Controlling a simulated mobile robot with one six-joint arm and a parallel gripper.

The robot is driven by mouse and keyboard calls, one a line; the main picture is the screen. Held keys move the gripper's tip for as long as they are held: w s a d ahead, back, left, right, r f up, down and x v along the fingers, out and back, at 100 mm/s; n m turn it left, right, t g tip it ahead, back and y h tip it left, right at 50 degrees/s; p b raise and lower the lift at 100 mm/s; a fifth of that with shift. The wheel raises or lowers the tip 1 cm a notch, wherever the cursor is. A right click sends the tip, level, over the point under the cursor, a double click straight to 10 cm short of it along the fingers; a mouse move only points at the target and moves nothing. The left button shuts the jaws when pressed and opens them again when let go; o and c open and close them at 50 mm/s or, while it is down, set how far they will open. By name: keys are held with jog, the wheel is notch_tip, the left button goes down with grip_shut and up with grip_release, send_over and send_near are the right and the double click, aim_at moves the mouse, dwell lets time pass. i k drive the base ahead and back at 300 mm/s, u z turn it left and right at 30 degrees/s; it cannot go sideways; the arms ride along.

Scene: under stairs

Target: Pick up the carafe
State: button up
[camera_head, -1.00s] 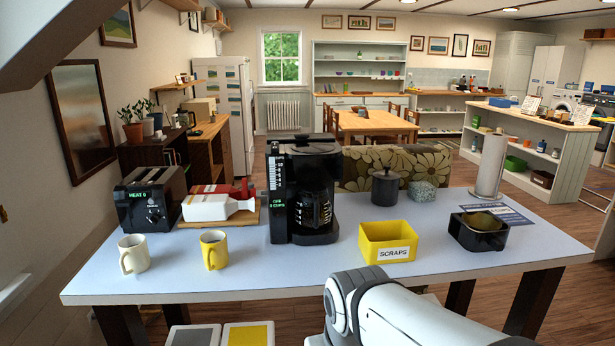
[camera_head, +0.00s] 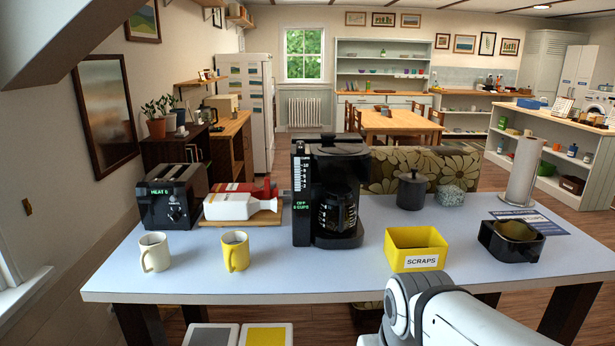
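The glass carafe (camera_head: 336,214) sits inside the black coffee maker (camera_head: 318,168) on the light blue-grey table. Its dark lid and the machine's housing cover part of it. The coffee maker's display shows small green text. My white and grey arm shows at the lower right, in front of the table's near edge. My gripper is outside the picture, so its distance from the carafe cannot be told.
A white mug (camera_head: 154,254) and a yellow mug (camera_head: 235,252) stand front left. A toaster (camera_head: 172,194) is behind them. The table's front strip (camera_head: 310,275) is clear.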

aim_at(334, 215)
jog(key=i, duration=0.9)
jog(key=z, duration=0.05)
